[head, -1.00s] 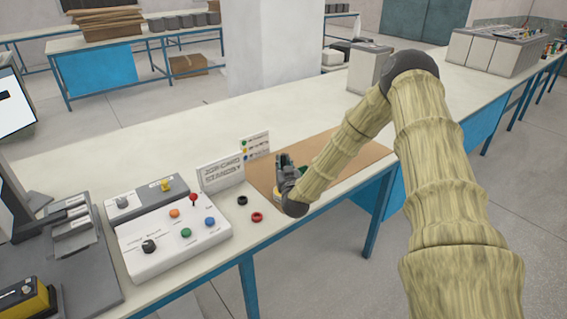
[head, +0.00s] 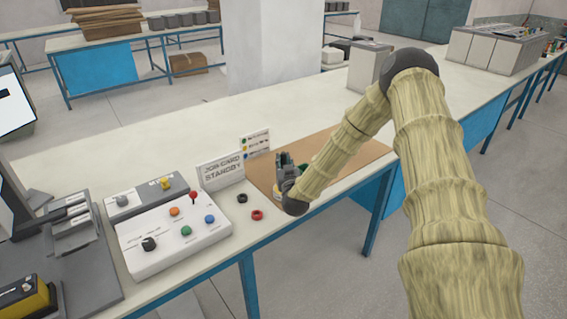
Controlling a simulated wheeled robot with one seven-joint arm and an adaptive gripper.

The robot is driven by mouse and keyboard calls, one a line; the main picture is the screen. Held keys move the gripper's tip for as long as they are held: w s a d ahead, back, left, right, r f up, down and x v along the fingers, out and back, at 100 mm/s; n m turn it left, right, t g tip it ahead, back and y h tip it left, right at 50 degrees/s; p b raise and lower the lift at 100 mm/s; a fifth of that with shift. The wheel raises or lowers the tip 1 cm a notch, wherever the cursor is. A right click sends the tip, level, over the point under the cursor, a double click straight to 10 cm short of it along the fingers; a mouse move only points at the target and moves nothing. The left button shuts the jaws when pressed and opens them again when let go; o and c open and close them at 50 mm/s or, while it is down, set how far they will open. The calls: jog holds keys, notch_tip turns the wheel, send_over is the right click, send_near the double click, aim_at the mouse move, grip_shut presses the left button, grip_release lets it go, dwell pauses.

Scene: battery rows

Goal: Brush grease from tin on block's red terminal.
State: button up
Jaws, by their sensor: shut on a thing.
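My gripper (head: 284,168) is low over the brown mat (head: 352,150) on the long bench, near the mat's left end. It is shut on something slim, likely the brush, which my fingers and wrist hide. Something green shows just right of the fingers and a bit of yellow just below them; I cannot tell what they are. The grease tin and the block's red terminal cannot be made out, and contact between the held thing and anything below cannot be seen.
A black ring (head: 242,198) and a red ring (head: 257,215) lie left of my gripper.

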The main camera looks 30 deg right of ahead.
aim_at(283, 153)
jog(key=shift+f+b, duration=0.4)
jog(key=shift+f, duration=0.05)
dwell(1.6)
jog(key=shift+r, duration=0.15)
jog(key=shift+r+p, duration=2)
jog(key=shift+r, duration=1.4)
